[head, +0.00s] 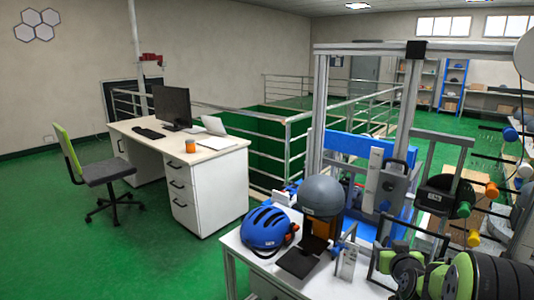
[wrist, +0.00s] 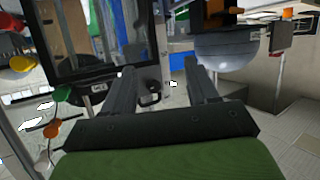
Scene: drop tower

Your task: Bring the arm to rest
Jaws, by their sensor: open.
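My gripper (wrist: 160,78) shows in the wrist view with its two dark fingers well apart and nothing between them. In the head view my green and black arm reaches in from the lower right, and its wrist end is near the front bench (head: 330,288). A grey helmet (head: 321,196) sits on a stand on that bench, left of my arm. The helmet (wrist: 225,52) appears upside down in the wrist view, beyond the right finger and apart from it.
A blue helmet (head: 268,229) lies on the bench beside the grey one. A metal tower frame (head: 318,110) stands behind, close to my arm. Colored knobs (head: 491,190) stick out at the right. A white desk (head: 215,170) and chair (head: 105,172) stand left; the green floor there is open.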

